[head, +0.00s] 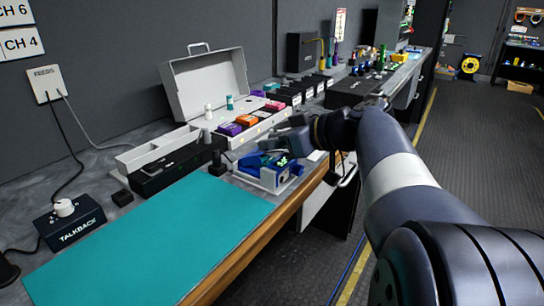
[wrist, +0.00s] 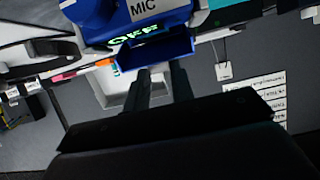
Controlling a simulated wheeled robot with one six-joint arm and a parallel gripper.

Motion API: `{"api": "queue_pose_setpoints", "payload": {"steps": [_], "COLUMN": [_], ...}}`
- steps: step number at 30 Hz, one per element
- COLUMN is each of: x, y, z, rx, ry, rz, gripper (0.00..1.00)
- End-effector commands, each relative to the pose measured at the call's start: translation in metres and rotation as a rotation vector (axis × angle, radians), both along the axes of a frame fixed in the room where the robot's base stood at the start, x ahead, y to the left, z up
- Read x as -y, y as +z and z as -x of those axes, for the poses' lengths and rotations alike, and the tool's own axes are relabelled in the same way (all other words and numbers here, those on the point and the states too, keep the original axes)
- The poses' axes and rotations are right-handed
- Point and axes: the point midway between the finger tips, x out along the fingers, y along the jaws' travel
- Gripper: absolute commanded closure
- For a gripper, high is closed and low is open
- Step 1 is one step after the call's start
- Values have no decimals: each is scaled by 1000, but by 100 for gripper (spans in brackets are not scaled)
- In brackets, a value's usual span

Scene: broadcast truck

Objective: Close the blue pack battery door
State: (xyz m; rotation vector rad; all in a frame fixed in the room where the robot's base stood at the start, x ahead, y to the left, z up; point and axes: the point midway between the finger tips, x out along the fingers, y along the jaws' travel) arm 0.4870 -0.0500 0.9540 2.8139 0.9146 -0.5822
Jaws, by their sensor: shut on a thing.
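The blue pack (head: 268,176) sits in a white holder (head: 268,187) near the front edge of the bench. In the wrist view the blue pack (wrist: 105,22) shows large at the top, with a MIC label and a green lit OFF display. Its blue battery door (wrist: 155,52) stands out from the body, tilted open, just beyond my fingertips. My gripper (head: 262,146) is over the pack in the head view.
A teal mat (head: 150,240) covers the bench front left. A black box (head: 165,172) stands left of the pack. Behind are a row of coloured packs (head: 246,120) and an open grey case (head: 207,85). A talkback box (head: 68,222) sits far left.

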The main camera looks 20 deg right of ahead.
Motion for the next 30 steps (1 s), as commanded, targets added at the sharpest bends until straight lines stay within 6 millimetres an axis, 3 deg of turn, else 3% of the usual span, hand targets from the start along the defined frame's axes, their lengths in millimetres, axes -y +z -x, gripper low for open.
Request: {"api": "queue_pose_setpoints", "payload": {"steps": [1,15,30], "x": [2,7,8], "y": [-10,-26,-27], "z": [1,9,9], "rx": [19,67,58], "ry": [-3,0,2], "rz": [-13,-52,-56], "gripper": [100,99,99]}}
